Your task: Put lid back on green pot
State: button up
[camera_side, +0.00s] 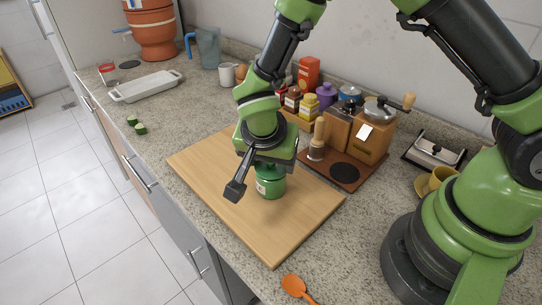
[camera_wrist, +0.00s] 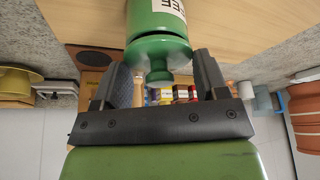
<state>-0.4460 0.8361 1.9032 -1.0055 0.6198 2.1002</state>
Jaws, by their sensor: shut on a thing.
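The green pot (camera_side: 270,188) with a white label stands on the wooden board, under my gripper (camera_side: 268,165). In the wrist view the pot (camera_wrist: 150,22) shows its label with dark letters. The green lid (camera_wrist: 158,51) with its round knob (camera_wrist: 158,77) is at the pot's mouth, with the knob pointing back toward my gripper's palm. I cannot tell whether the lid touches the pot all round. In the side view my gripper mostly hides the lid.
The wooden board (camera_side: 215,160) is otherwise clear. Behind it stand a wooden coffee grinder (camera_side: 371,138), a dark brown tray (camera_side: 340,172) and several spice jars (camera_side: 309,106). An orange spoon (camera_side: 296,286) lies near the front. A white dish (camera_side: 146,86) is at the far left.

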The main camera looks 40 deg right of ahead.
dwell(0.3)
jog(key=o, duration=1)
jog(key=shift+o, duration=0.3)
jog(key=shift+r, duration=3.5)
grip_shut()
jog(key=shift+f, duration=0.1)
